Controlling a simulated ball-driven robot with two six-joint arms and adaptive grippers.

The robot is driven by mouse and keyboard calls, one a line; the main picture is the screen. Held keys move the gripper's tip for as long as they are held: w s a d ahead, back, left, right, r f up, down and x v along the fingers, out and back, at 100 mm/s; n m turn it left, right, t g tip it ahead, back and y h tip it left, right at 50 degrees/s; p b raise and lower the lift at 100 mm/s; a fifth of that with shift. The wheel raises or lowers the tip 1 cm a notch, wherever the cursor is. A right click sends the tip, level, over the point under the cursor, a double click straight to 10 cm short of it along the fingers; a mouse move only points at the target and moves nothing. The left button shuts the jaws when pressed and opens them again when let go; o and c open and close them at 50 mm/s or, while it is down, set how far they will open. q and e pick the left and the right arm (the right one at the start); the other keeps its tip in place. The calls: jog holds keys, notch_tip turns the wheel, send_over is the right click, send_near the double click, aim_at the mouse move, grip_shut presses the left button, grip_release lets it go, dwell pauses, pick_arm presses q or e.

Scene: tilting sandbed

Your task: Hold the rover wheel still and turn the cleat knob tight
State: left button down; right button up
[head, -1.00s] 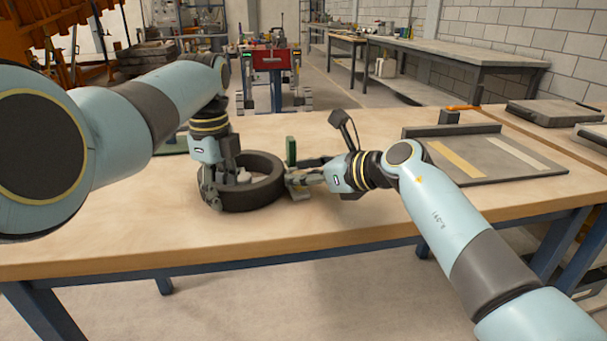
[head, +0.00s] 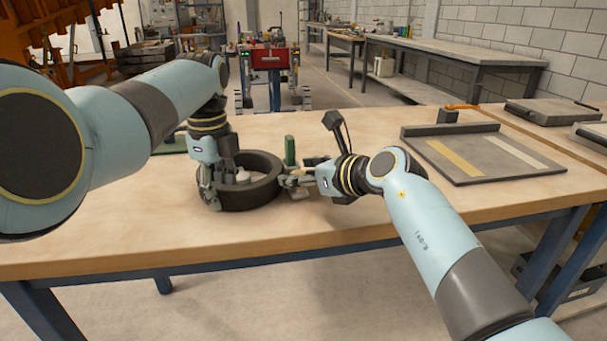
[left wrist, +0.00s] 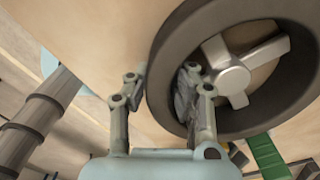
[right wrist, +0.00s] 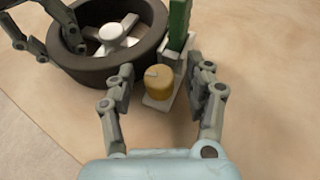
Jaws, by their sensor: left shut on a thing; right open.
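The rover wheel (head: 268,190), a dark ring with pale spokes and hub, lies flat on the table; it also shows in the left wrist view (left wrist: 165,50) and right wrist view (right wrist: 90,68). My left gripper (head: 212,188) is shut on its near-left rim, one finger inside and one outside. The yellow cleat knob (right wrist: 158,84) stands on a small pale bracket (right wrist: 166,103) beside the wheel, by a green upright (head: 290,150). My right gripper (right wrist: 165,76) is open, with its fingers on either side of the knob; contact is not visible.
The wooden table (head: 130,235) is clear in front of the wheel.

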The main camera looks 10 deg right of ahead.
jog(key=v, duration=1.2)
jog(key=shift+f, duration=0.1)
jog(key=shift+c, duration=0.4)
